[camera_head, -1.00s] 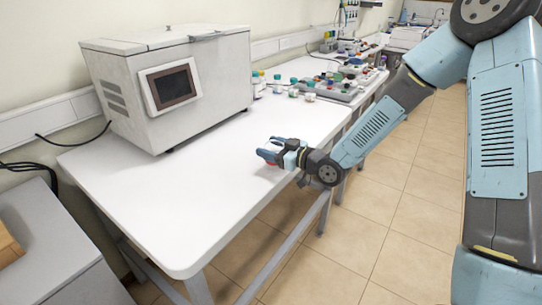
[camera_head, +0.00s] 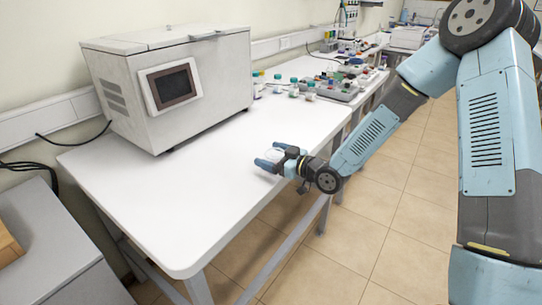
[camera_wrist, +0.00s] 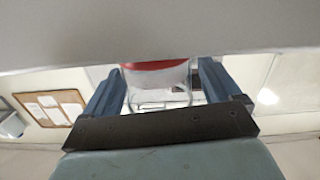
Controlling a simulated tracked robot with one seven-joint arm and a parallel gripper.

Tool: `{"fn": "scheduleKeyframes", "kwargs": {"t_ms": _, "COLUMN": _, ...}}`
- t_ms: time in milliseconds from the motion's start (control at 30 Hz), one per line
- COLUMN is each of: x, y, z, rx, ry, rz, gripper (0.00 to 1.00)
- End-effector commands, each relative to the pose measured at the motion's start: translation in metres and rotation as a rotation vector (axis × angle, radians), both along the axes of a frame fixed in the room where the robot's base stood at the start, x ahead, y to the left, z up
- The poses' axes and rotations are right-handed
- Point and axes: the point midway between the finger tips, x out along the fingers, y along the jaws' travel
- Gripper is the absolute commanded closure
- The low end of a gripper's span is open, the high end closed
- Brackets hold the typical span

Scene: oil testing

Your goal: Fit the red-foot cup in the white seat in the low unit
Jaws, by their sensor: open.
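The red-foot cup (camera_wrist: 158,82) shows in the wrist view as a clear body with a red band at its foot. The foot is nearest the pale surface at the top of that picture. One finger of my gripper (camera_head: 271,156) is on each side of the cup, with gaps visible. My gripper is open, low over the right edge of the white table (camera_head: 190,205). In the head view the cup is mostly hidden by the fingers. I cannot make out the white seat in either view.
A large white machine (camera_head: 120,75) with a dark screen stands at the table's back. Several small bottles (camera_head: 293,87) and a grey tray of parts (camera_head: 340,90) are farther back. The front of the table is clear. A grey cabinet (camera_head: 55,250) is at the lower left.

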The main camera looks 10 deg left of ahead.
Motion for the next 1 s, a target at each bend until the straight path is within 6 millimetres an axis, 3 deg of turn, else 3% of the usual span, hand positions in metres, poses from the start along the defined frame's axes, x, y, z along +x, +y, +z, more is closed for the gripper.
{"fn": "scheduleKeyframes", "kwargs": {"t_ms": 233, "x": -0.004, "y": -0.011, "z": 0.002, "rx": -0.001, "ry": -0.001, "rz": -0.001, "gripper": 0.09}}
{"fn": "scheduleKeyframes", "kwargs": {"t_ms": 700, "x": -0.036, "y": -0.089, "z": 0.007, "rx": -0.002, "ry": 0.000, "rz": -0.003, "gripper": 0.09}}
{"fn": "scheduleKeyframes", "kwargs": {"t_ms": 1000, "x": -0.046, "y": -0.110, "z": 0.009, "rx": 0.000, "ry": 0.000, "rz": -0.001, "gripper": 0.09}}
